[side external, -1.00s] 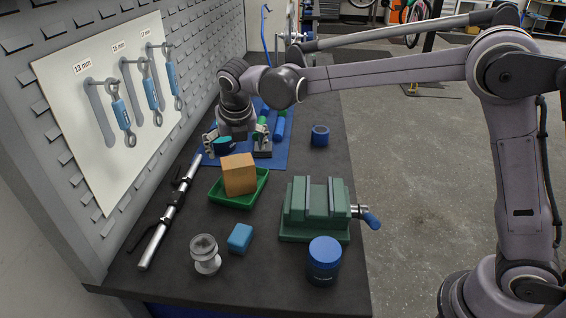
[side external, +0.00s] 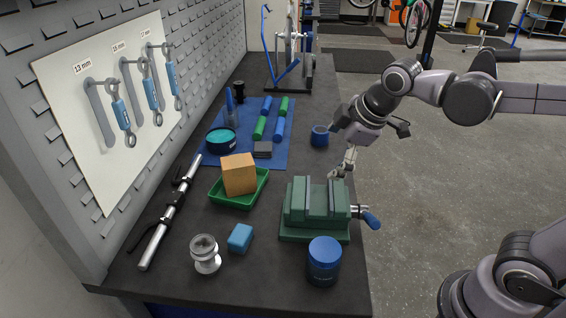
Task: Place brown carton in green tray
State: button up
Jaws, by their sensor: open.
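The brown carton (side external: 239,173) stands upright in the green tray (side external: 232,201) on the dark workbench. It looks slightly tilted, and the tray rim shows around its base. My gripper (side external: 344,168) is open and empty, well to the right of the carton and tray. It hangs above the bench's right edge, behind the green vise. One of its fingers is partly hidden by the angle.
The green vise (side external: 315,212) stands right of the tray. A blue block (side external: 240,238), a clear knobbed part (side external: 205,254) and a blue-lidded jar (side external: 323,261) are in front. A blue mat (side external: 247,153) with several tools lies behind. A silver bar (side external: 165,224) lies left.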

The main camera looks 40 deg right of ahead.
jog(key=s+f+m, duration=0.1)
jog(key=s+m, duration=0.1)
jog(key=m, duration=0.1)
jog(key=s+d+f+m, duration=0.1)
jog(key=s+f+m, duration=0.1)
jog(key=s+m, duration=0.1)
jog(key=s+d+f+m+t, duration=0.1)
jog(key=s+m, duration=0.1)
jog(key=m, duration=0.1)
jog(key=shift+s+d+f+m, duration=0.25)
jog(key=shift+s+f+m, duration=0.05)
jog(key=shift+s+m, duration=0.1)
